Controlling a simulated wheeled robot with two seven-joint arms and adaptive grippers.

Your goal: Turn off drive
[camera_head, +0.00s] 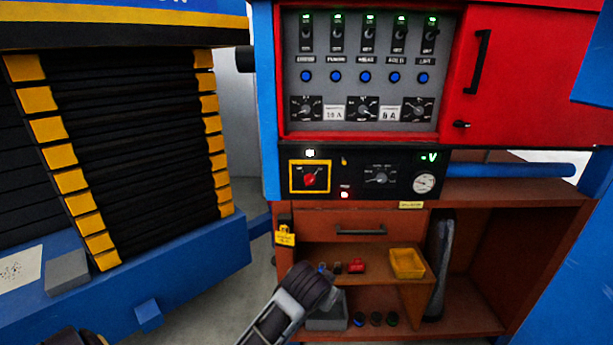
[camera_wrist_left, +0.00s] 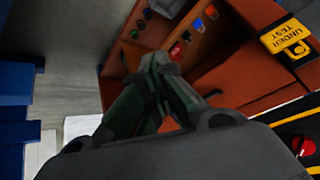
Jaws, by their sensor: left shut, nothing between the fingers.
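The switch panel (camera_head: 362,75) has a row of several black toggle switches, each with a green light above and a blue button below. The leftmost toggle (camera_head: 307,35) has its lever up; the small labels are hard to read, so I cannot tell which one is drive. Below, a red rotary knob (camera_head: 310,179) sits in a yellow frame; it also shows in the left wrist view (camera_wrist_left: 303,146). My left gripper (camera_head: 318,284) is low in front of the shelf, well below the panel. Its fingers (camera_wrist_left: 162,68) are shut and empty. My right gripper is out of view.
A yellow tag (camera_head: 285,235) reading "UNDER TEST" in the wrist view (camera_wrist_left: 290,40) hangs at the cabinet's left edge. The shelf holds a yellow bin (camera_head: 407,263) and a red item (camera_head: 356,266). A red door (camera_head: 535,75) is at right, a black bellows (camera_head: 130,140) at left.

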